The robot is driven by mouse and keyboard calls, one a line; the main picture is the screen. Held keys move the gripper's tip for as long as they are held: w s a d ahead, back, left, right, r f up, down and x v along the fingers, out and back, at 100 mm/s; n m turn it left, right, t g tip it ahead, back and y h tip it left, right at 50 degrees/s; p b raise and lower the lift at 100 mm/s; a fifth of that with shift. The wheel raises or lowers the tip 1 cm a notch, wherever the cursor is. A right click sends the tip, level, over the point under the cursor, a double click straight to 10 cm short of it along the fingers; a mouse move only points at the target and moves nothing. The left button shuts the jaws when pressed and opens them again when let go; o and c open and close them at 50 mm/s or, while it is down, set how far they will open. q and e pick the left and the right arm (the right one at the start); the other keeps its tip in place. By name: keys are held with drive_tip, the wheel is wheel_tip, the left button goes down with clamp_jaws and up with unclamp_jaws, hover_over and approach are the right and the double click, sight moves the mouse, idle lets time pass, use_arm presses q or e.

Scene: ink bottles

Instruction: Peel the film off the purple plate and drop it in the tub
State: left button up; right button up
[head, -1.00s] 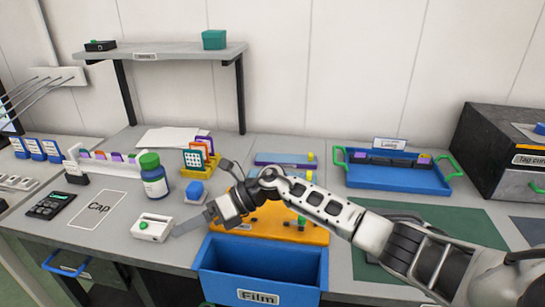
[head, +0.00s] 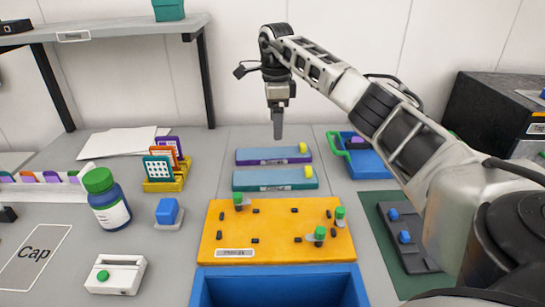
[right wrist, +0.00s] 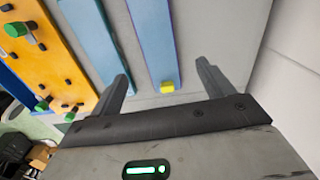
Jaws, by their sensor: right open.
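The purple plate (head: 272,160) lies flat at the back of the bench, with a blue film (head: 265,153) on top and a yellow tab (head: 303,148) at its right end. My right gripper (head: 278,137) points down above the plate. In the right wrist view the open, empty fingers (right wrist: 162,78) straddle the yellow tab (right wrist: 167,87) in the picture; the height gap is unclear. The blue tub (head: 280,271) is at the front, cut off by the frame. My left gripper is not in view.
A teal plate (head: 275,184) with its own yellow tab lies in front of the purple one. An orange board (head: 275,229) with green-topped pegs lies between it and the tub. A blue tray (head: 372,164) is at right, partly behind my arm. A bottle (head: 108,205) stands left.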

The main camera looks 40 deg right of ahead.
sight(273, 152)
drive_tip(key=f, duration=0.8)
drive_tip(key=shift+w+a+f, duration=0.1)
drive_tip(key=shift+w+a, duration=0.05)
drive_tip(key=shift+a, duration=0.15)
drive_tip(key=c, duration=1.2)
